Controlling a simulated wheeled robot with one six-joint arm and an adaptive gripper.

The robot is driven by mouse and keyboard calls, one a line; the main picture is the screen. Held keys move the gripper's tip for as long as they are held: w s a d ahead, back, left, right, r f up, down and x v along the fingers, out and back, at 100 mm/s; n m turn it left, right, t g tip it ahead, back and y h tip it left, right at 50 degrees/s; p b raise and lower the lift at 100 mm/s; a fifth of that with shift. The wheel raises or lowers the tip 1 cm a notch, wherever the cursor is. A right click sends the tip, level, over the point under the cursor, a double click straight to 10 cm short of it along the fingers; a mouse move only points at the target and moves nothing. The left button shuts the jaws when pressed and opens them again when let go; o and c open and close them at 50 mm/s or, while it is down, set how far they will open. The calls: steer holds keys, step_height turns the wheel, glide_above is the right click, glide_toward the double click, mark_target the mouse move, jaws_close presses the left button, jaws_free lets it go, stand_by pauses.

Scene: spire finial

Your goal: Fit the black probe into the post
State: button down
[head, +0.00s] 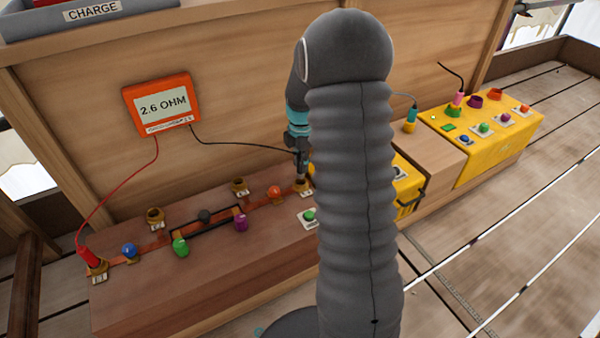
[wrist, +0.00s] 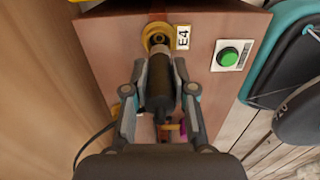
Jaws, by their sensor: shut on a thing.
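The black probe (wrist: 158,90) is held between the two fingers of my gripper (wrist: 160,70), which is shut on it. Its narrower grey end points at the brass post (wrist: 153,32) labelled E4 in the wrist view. That end overlaps the post's opening; I cannot tell whether it is inside or just in front. In the head view my gripper (head: 302,165) is right above the same post (head: 303,187) at the right part of the wooden block. The probe is mostly hidden there. A black cable (head: 240,146) runs from the meter to it.
The orange meter (head: 160,104) reads 2.6 OHM. Its red probe (head: 88,256) stands in the front-left post. Other posts (head: 155,215) and coloured knobs sit on the block (head: 220,270). A green button (wrist: 228,57) is beside E4. Yellow boxes (head: 500,155) stand right.

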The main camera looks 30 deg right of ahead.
steer(key=shift+w+f+b, duration=0.1)
steer(key=shift+f+b, duration=0.25)
steer(key=shift+f, duration=1.7)
steer(key=shift+f, duration=0.15)
steer(key=c, duration=0.9)
jaws_free()
steer(key=shift+c, duration=0.2)
